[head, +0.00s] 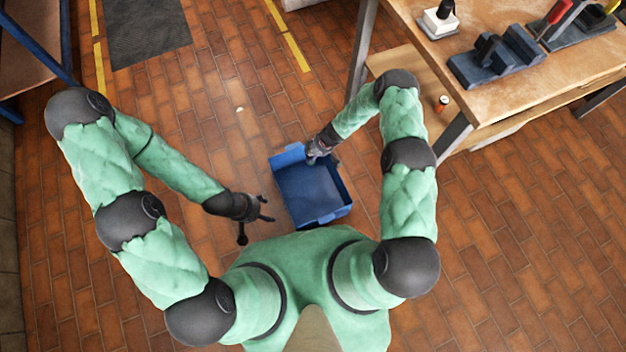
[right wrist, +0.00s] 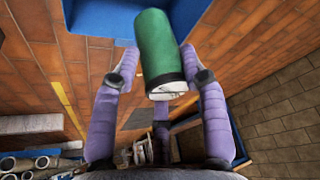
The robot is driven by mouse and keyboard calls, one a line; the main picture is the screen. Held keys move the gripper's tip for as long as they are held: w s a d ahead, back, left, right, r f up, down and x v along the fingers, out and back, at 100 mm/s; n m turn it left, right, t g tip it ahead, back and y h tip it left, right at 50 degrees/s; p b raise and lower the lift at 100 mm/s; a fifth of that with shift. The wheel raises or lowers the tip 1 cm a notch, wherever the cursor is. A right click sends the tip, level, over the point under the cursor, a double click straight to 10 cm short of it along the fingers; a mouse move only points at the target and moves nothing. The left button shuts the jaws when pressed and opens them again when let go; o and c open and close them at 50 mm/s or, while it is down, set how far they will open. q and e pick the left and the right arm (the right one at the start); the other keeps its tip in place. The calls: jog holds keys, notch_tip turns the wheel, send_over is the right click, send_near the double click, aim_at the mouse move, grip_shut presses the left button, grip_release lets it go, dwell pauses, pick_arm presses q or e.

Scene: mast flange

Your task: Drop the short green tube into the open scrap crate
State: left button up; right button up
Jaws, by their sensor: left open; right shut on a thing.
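The short green tube (right wrist: 158,48) shows in the right wrist view, with a black band and a whitish end towards the camera. The purple-sleeved fingers of my right gripper (right wrist: 160,78) are shut around it. In the head view my right gripper (head: 316,152) is at the far rim of the blue open crate (head: 312,192), seen from above; I cannot make out the tube there. The crate's inside looks empty. Blue also shows at the top of the right wrist view (right wrist: 105,18), behind the tube. My left gripper (head: 258,218) is open and empty, left of the crate.
A wooden workbench (head: 490,85) stands at the right, with a dark blue holder (head: 495,58) and a white block (head: 438,22) on it. A small orange-and-white item (head: 442,102) is on its lower shelf. A dark mat (head: 145,30) lies at the far left. The brick floor around the crate is mostly clear.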

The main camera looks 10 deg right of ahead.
aim_at(311, 164)
jog(key=shift+n+g, duration=0.3)
jog(key=shift+n, duration=0.4)
jog(key=f, duration=0.1)
jog(key=s+f, duration=0.1)
jog(key=f, duration=0.1)
jog(key=a+f, duration=0.1)
jog(key=shift+s+f, duration=0.15)
jog(key=shift+s, duration=0.25)
jog(key=shift+f+b, duration=1.25)
jog(key=shift+f, duration=1.7)
jog(key=o, duration=1.3)
jog(key=v, duration=1.2)
jog(key=shift+s+d, duration=0.1)
